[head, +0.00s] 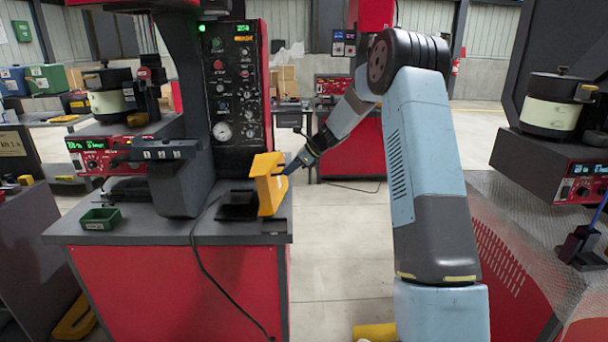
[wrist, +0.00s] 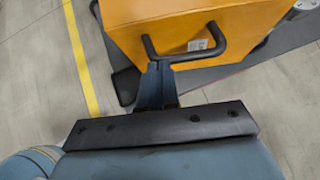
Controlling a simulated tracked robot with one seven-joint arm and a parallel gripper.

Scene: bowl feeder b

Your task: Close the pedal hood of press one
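The yellow pedal hood (head: 268,190) stands raised at the right end of the dark bench top of the press on the left. A black pedal or base (head: 238,206) lies low beside it, partly hidden. In the wrist view the hood (wrist: 180,22) fills the top middle, with a black bar handle (wrist: 205,52) on its near face. My gripper (head: 290,168) is at the hood's right side. In the wrist view my gripper (wrist: 158,68) reaches the handle's left corner and seems to touch it. I cannot see a gap between the fingers, nor whether they clasp the bar.
A control panel (head: 232,90) with gauge and buttons rises behind the hood. A green tray (head: 100,218) sits at the bench's left. A black cable (head: 205,265) hangs down the front. Another machine (head: 550,160) stands at right. Floor right of the bench (head: 335,250) is clear.

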